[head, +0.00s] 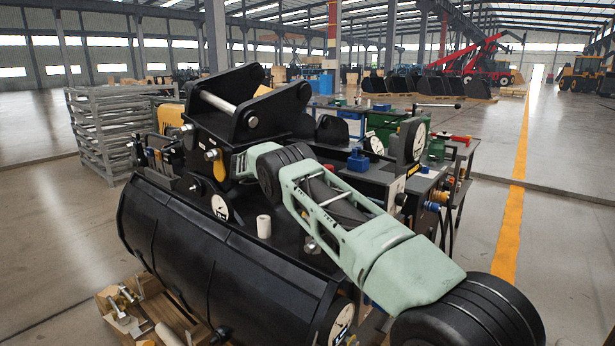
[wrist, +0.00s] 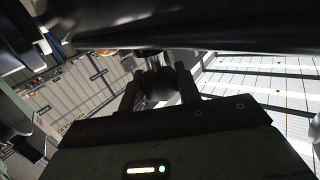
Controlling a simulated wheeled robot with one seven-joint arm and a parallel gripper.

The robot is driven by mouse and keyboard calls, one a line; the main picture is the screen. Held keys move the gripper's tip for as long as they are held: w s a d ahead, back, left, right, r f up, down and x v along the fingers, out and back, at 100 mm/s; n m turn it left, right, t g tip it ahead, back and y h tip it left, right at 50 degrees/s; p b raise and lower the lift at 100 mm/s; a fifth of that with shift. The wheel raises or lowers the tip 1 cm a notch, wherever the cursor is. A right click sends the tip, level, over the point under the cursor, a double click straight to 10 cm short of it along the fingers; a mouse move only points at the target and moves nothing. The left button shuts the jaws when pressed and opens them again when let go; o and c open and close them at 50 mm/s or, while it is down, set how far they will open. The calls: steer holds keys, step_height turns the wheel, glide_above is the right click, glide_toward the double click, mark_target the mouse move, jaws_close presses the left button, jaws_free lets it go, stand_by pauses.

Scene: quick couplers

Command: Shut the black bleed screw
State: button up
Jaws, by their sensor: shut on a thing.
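In the wrist view my gripper (wrist: 156,78) has its two dark fingers shut on a small dark, rounded thing, which looks like the black bleed screw (wrist: 155,84). A metallic stem shows just beyond it, under a large black body. The screw's turn position cannot be told. In the head view my pale green arm reaches left to the black quick coupler (head: 235,110). My gripper's fingertips and the screw are hidden there among the coupler's dark parts.
The coupler stands on a large black bucket (head: 200,250). A white cylinder (head: 264,226) stands near my forearm. A bench with hose fittings and a blue block (head: 358,161) is to the right. Grey racks (head: 110,130) stand at the left. The floor at the right is open.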

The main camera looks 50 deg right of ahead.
steer(key=shift+m+g+y, duration=0.4)
steer(key=shift+g+y, duration=0.1)
stand_by(0.4)
steer(key=o, duration=1)
steer(key=shift+c, duration=0.2)
steer(key=shift+a, duration=0.1)
